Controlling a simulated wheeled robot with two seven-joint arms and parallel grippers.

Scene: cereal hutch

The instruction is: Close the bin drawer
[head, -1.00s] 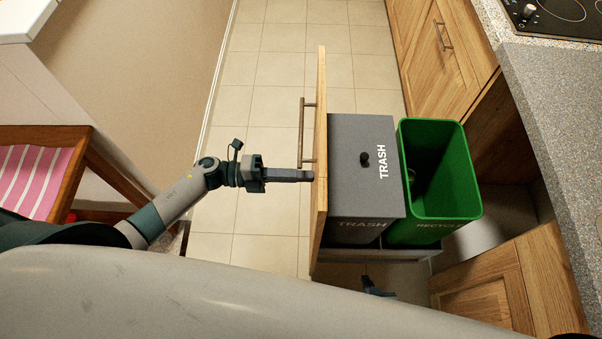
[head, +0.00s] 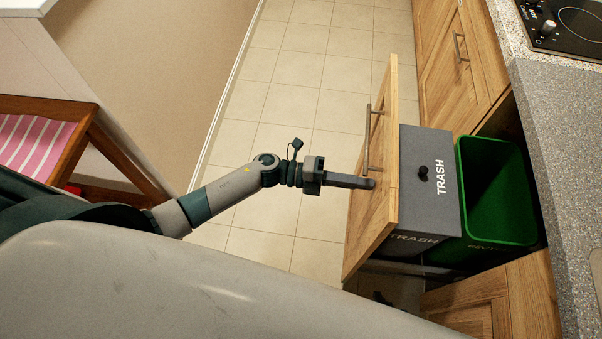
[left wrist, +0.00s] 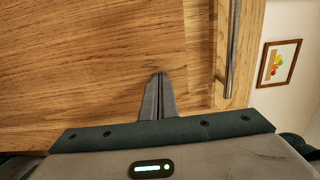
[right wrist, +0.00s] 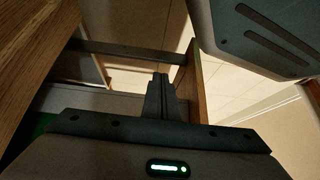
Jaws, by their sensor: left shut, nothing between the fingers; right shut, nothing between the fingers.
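The bin drawer's wooden front (head: 362,228) stands part way out from the cabinet. It carries a grey trash bin (head: 432,150) with a lid and a green recycling bin (head: 497,185), which is partly under the counter. My left gripper (head: 371,184) is shut and empty, its tip at the outer face of the front below the bar handle (head: 370,140). In the left wrist view the shut fingers (left wrist: 158,80) point at the wood beside the handle (left wrist: 231,60). My right gripper (right wrist: 160,80) is shut and empty, low near the drawer's side; contact cannot be told.
A wooden cabinet door (head: 500,300) is in front of the drawer opening, at the lower right. The counter (head: 565,130) with a hob runs along the right. A wooden chair (head: 85,130) with a striped seat is at left. Tiled floor (head: 270,130) is clear left of the drawer.

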